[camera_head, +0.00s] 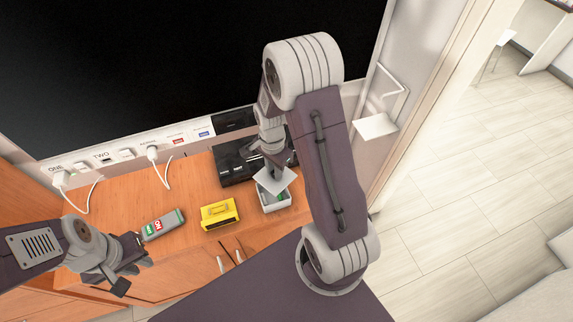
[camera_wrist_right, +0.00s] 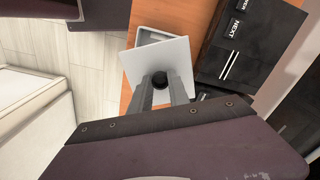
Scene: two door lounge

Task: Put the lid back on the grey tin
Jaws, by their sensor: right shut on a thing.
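The grey tin (camera_head: 275,208) stands on the wooden cabinet top, its opening partly visible with something green inside. The square pale lid (camera_head: 280,182) overlaps the back part of the tin in the head view, turned relative to its rim. In the right wrist view the lid (camera_wrist_right: 172,58) hides most of the tin (camera_wrist_right: 145,40). My right gripper (camera_wrist_right: 160,88) is shut on the lid's black knob (camera_wrist_right: 159,79). Whether the lid touches the tin I cannot tell. My left gripper (camera_head: 135,275) is open and empty at the cabinet's front left.
A yellow object (camera_head: 219,214) stands left of the tin, and a grey-green box (camera_head: 162,224) lies further left. A black device (camera_head: 235,160) is behind the tin; it also shows in the right wrist view (camera_wrist_right: 245,45). White plugs and cables (camera_head: 155,158) line the back.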

